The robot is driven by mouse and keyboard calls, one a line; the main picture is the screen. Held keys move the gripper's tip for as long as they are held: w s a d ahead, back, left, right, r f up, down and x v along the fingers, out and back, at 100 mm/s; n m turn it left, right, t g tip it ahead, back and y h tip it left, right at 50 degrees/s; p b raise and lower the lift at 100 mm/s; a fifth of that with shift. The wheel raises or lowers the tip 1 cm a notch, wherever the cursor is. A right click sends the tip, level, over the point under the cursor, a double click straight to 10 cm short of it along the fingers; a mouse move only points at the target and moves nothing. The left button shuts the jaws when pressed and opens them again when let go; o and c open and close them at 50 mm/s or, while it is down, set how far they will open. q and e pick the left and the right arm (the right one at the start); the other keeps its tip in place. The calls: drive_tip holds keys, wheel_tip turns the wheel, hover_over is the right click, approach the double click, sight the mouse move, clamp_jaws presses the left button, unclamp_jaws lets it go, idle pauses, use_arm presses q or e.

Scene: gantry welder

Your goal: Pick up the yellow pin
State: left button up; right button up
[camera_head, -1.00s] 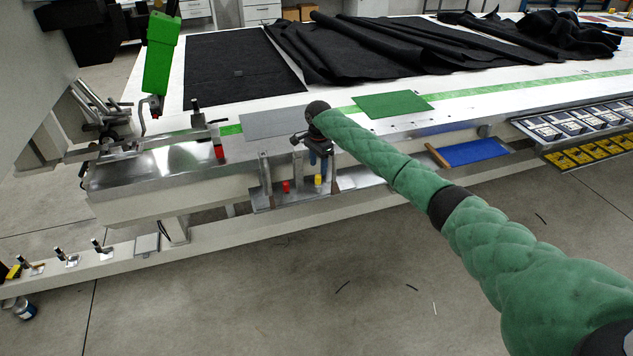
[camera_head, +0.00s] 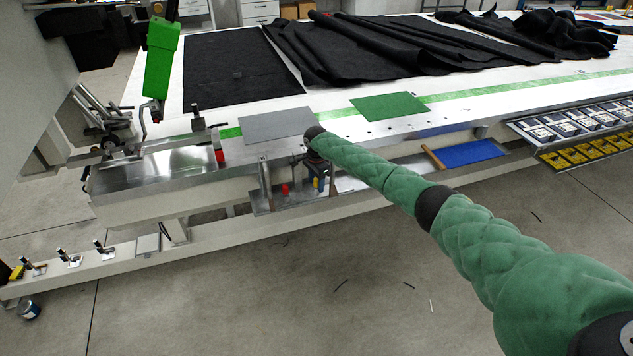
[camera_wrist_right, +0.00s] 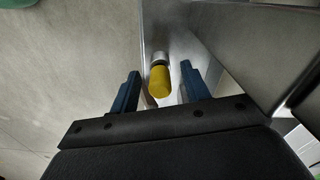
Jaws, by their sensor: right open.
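The yellow pin (camera_head: 316,184) stands on a small metal shelf (camera_head: 263,204) on the front of the table, partly hidden by my right gripper (camera_head: 312,180). In the right wrist view the yellow pin (camera_wrist_right: 160,80) has a yellow body and a silvery end. My right gripper (camera_wrist_right: 158,88) is open there, with its blue fingers on either side of the pin and a gap on both sides. The fingers do not close on it. My left gripper is not in view.
A red pin (camera_head: 285,189) stands on the same shelf, left of the yellow one. Upright metal plates (camera_head: 266,180) border the shelf. A blue mat (camera_head: 470,153) lies in a tray to the right.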

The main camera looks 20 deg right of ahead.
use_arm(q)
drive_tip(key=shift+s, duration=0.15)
use_arm(e)
drive_tip(key=shift+f, duration=0.15)
clamp_jaws()
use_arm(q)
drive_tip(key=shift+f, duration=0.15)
